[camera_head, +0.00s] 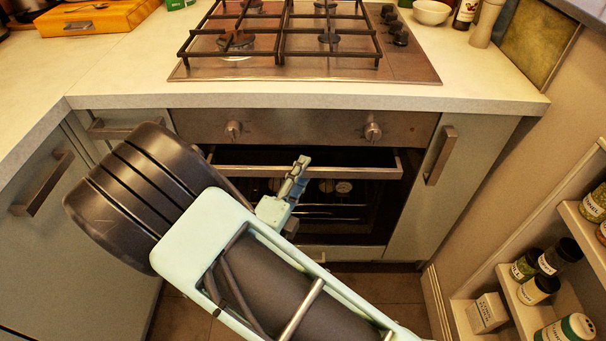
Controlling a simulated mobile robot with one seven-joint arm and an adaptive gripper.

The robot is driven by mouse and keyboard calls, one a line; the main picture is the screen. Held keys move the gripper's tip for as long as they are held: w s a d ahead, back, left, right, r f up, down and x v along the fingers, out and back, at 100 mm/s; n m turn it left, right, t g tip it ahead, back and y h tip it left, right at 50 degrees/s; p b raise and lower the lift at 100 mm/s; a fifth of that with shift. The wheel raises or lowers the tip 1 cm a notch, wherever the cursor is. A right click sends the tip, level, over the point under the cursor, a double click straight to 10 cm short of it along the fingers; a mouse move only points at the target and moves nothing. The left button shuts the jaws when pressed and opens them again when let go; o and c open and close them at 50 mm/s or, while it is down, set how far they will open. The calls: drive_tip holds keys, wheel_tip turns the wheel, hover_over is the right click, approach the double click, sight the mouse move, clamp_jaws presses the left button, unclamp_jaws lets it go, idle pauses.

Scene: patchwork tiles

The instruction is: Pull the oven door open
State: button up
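The oven (290,126) sits under the counter, with a metal control panel and two knobs. Its dark glass door (345,210) is below, with a long horizontal bar handle (350,168) across the top. A dark band shows between panel and handle; I cannot tell whether the door is slightly ajar. My gripper (299,170) is at the middle of the handle, its fingertips overlapping the bar in the picture. Its fingers look close together and are seen edge-on, so contact and grip are unclear. My arm hides the left part of the door.
A gas hob (285,40) is set in the counter (480,80) above. Cabinets with handles flank the oven; one handle (440,155) is at right. A spice shelf (525,315) stands at far right. Some floor (385,285) shows below the oven.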

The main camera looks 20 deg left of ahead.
drive_tip(key=shift+w+d, duration=0.1)
drive_tip(key=shift+w, duration=0.45)
clamp_jaws()
